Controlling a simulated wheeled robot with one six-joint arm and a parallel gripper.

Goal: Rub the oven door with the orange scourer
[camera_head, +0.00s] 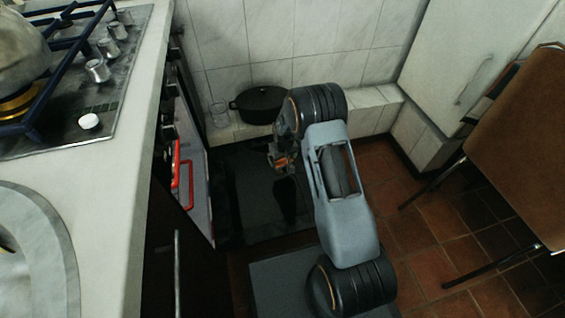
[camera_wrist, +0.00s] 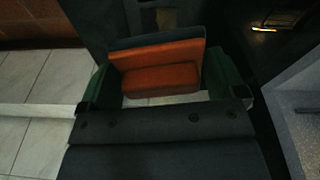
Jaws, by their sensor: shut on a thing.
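My gripper (camera_head: 284,160) is shut on the orange scourer (camera_head: 281,161). In the wrist view the orange scourer (camera_wrist: 160,78) sits between the green-padded fingers of my gripper (camera_wrist: 160,84), with a dark layer along its far edge. A dark glossy panel (camera_head: 262,205), which looks like the oven door lowered open, lies below and left of my gripper in the head view. The scourer appears above this panel; I cannot tell whether they touch.
A counter with a gas hob (camera_head: 75,100) stands at left; a red handle (camera_head: 183,172) shows below it. A black lidded pot (camera_head: 258,106) and a clear glass (camera_head: 219,113) stand on a tiled ledge behind. A brown chair (camera_head: 520,160) is at right on tiled floor.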

